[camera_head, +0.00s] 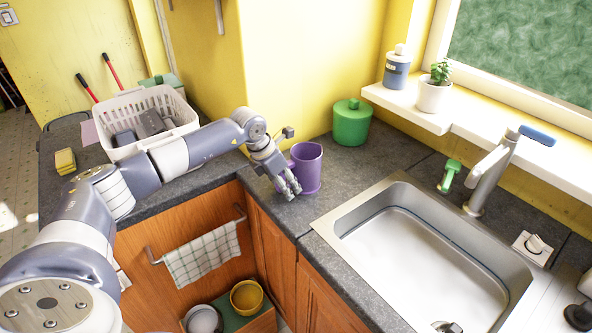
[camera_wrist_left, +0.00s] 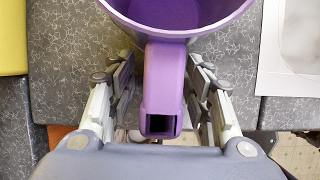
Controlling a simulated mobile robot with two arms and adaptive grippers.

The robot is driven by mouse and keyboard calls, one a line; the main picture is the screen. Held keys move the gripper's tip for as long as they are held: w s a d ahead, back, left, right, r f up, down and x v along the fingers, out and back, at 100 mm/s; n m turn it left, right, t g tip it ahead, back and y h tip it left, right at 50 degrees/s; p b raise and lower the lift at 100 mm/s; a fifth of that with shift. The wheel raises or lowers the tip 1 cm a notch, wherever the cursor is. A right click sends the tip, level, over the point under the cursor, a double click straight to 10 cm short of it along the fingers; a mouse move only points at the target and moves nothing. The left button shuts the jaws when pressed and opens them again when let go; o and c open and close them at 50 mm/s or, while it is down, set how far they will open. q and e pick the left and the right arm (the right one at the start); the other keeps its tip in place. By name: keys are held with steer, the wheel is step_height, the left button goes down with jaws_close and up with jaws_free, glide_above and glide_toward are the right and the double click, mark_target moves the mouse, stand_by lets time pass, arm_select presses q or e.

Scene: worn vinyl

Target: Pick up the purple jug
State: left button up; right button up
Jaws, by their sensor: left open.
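The purple jug (camera_head: 308,168) stands upright on the grey counter in the corner, left of the sink. My left gripper (camera_head: 290,190) is at the jug's left side, partly over its handle. In the left wrist view the jug (camera_wrist_left: 180,14) is at the top and its handle (camera_wrist_left: 165,85) points toward my palm. The fingers of my left gripper (camera_wrist_left: 162,100) are open, one on each side of the handle, with a gap on both sides. My right gripper is not in view.
A green canister (camera_head: 351,124) stands behind the jug. The sink (camera_head: 420,250) is to the right. A white basket (camera_head: 150,115) sits on the counter at left, near a yellow sponge (camera_head: 65,161). A towel (camera_head: 202,253) hangs below the counter edge.

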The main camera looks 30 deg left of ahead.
arm_select(q)
steer(key=shift+w+f, duration=0.15)
steer(key=shift+f, duration=0.2)
steer(key=shift+r, duration=0.1)
jaws_close()
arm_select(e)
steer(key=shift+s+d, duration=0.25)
arm_select(q)
steer(key=shift+r, duration=0.15)
